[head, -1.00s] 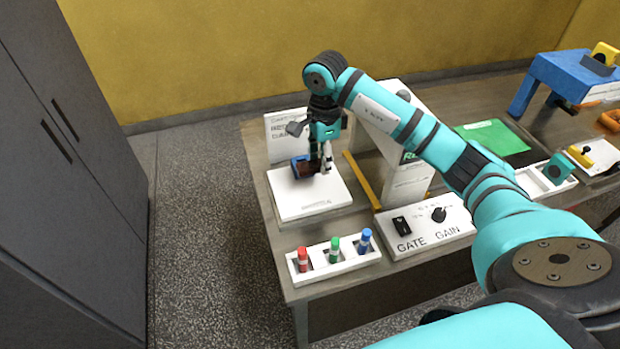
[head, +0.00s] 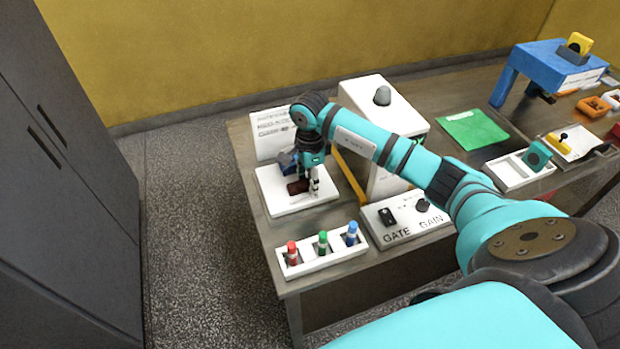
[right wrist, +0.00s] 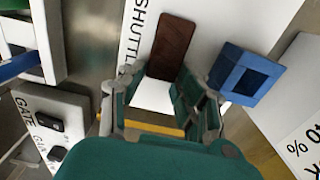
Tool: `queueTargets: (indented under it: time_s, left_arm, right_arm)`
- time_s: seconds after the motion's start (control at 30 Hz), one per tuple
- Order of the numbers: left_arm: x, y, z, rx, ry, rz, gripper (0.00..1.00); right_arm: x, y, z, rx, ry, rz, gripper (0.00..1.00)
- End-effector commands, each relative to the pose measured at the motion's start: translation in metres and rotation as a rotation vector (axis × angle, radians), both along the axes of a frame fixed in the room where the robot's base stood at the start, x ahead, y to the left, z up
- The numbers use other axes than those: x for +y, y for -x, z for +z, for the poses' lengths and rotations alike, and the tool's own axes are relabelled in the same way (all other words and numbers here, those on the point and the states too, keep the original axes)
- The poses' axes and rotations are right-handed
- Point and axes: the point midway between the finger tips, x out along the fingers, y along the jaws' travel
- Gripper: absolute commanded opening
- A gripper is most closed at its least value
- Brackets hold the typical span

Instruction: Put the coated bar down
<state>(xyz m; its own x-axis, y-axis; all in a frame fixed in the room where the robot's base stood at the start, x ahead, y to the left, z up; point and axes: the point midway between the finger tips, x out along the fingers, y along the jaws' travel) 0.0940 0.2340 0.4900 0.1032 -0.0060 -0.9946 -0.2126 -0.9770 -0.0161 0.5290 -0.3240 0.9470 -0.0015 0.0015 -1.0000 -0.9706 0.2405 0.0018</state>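The coated bar (head: 298,187) is a dark brown block lying flat on a white plate (head: 290,208) at the near left of the table. It also shows in the right wrist view (right wrist: 172,46), on the plate marked SHUTTLE. My right gripper (head: 310,194) is low over the plate beside the bar. In the right wrist view its fingers (right wrist: 150,88) are spread with bare plate between them. The near end of the bar is close to the right-hand fingertip; whether they touch I cannot tell. My left gripper is not in view.
A blue square block (right wrist: 246,75) with an opening stands by the bar. A white box (head: 385,105) rises right of the plate. A control panel (head: 405,218) marked GATE and GAIN and a tray (head: 322,254) with red, green and blue pegs lie in front.

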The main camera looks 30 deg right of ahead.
Motion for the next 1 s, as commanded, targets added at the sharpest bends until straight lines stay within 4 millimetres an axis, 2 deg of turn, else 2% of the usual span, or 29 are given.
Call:
queueTargets:
  time_s: [0.03,0.13,0.17,0.4,0.47,0.57,1.0]
  left_arm:
    - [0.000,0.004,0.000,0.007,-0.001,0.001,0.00]
    - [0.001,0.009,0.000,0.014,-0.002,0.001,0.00]
    - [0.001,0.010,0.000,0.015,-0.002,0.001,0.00]
    - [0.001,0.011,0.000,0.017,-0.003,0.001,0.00]
    - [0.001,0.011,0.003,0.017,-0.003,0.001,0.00]
    - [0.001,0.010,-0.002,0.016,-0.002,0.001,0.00]
    - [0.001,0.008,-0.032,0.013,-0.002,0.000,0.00]
  right_arm:
    - [0.000,0.000,0.001,0.000,0.000,0.000,0.40]
    - [0.000,0.000,0.001,0.000,0.000,0.000,0.53]
    - [0.000,0.000,0.001,0.000,0.000,0.000,0.55]
    - [0.000,0.000,0.002,0.000,0.000,0.000,0.55]
    - [0.000,0.000,0.005,0.000,0.000,0.000,0.55]
    - [0.000,-0.001,0.011,-0.004,0.000,0.000,0.55]
    - [0.000,-0.001,0.099,-0.005,0.001,0.000,0.55]
